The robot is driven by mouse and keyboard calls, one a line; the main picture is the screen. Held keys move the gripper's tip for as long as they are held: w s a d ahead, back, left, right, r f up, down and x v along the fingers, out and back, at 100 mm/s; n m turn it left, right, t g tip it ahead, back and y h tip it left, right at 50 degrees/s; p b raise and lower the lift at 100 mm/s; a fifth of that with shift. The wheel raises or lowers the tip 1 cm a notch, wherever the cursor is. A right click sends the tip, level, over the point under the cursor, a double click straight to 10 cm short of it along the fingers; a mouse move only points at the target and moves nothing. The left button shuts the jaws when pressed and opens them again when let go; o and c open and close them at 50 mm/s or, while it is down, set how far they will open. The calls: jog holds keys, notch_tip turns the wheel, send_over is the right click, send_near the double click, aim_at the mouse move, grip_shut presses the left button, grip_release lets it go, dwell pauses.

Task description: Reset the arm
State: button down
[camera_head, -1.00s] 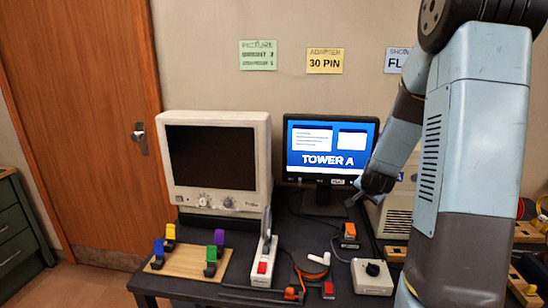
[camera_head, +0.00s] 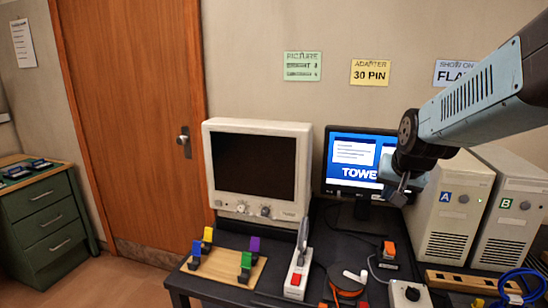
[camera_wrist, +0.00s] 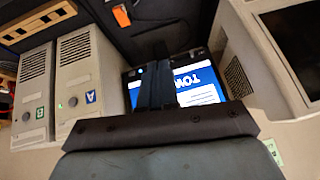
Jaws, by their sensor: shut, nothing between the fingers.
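My gripper (camera_head: 398,196) is at the end of my arm, which reaches in from the right in the head view. It hangs in the air in front of the right edge of the flat monitor (camera_head: 350,160), which shows a blue screen with part of the word "TOWER". In the wrist view my gripper's fingers (camera_wrist: 155,75) are together with nothing between them, and the blue screen (camera_wrist: 198,85) lies behind them. My arm hides the right part of the screen in the head view.
A beige CRT monitor (camera_head: 256,130) stands left of the flat monitor. Towers A (camera_head: 445,215) and B (camera_head: 510,215) stand right. A green cabinet (camera_head: 42,210) stands far left.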

jog(key=s+a+r+n, duration=0.1)
jog(key=s+r+n, duration=0.1)
jog(key=s, duration=0.5)
jog(key=s+a+r+n+g, duration=0.1)
jog(key=s+a+r, duration=0.1)
jog(key=s, duration=0.6)
jog(key=shift+a+n, duration=0.25)
jog(key=shift+n, duration=0.15)
jog(key=shift+s, duration=0.1)
dwell(1.4)
